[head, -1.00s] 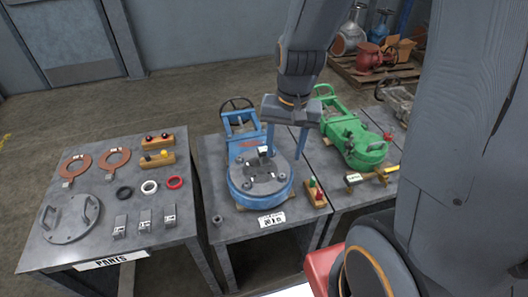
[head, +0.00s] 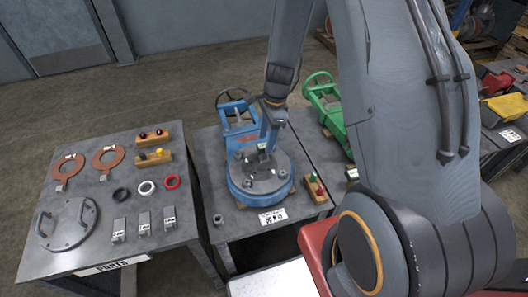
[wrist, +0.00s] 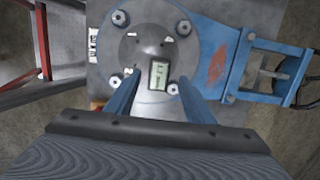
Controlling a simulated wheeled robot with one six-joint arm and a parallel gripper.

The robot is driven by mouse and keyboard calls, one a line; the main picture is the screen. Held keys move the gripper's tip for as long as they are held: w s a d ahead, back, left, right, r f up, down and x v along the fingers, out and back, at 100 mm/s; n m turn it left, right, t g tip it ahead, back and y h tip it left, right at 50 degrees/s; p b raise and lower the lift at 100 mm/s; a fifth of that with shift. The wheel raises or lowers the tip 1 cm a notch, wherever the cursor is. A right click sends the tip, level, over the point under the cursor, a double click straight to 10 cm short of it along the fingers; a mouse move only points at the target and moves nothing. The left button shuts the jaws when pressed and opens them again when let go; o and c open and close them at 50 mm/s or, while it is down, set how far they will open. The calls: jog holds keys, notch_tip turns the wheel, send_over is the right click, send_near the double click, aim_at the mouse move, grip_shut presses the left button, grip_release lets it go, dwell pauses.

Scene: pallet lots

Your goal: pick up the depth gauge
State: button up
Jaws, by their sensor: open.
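The depth gauge (wrist: 158,76), with a small grey digital display, stands on the round grey cover of the blue valve (wrist: 215,50). In the head view the gauge (head: 262,147) is small and partly hidden by a finger. My gripper (wrist: 157,92) is open, with its two blue fingers reaching down on either side of the display in the wrist view. In the head view my gripper (head: 268,143) is seen nearly edge-on, above the cover of the blue valve (head: 240,187). I cannot tell whether the fingers touch the gauge.
Bolts stand around the cover. A wooden block with red and green pieces (head: 315,188) sits right of the blue valve. The parts table (head: 100,245) on the left holds rings, blocks and a handled plate. A green valve (head: 330,108) stands behind my arm.

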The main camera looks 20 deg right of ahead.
aim_at(264, 149)
jog(key=shift+s+a+f+p, duration=0.15)
jog(key=shift+f+p, duration=0.15)
jog(key=shift+f, duration=0.55)
jog(key=shift+w+a+f+p, duration=0.1)
jog(key=shift+f+p, duration=0.25)
jog(key=shift+f, duration=0.45)
jog(key=shift+s+a+f+p, duration=0.15)
jog(key=shift+f+p, duration=0.15)
jog(key=shift+f, duration=0.55)
jog(key=shift+w, duration=0.1)
grip_shut()
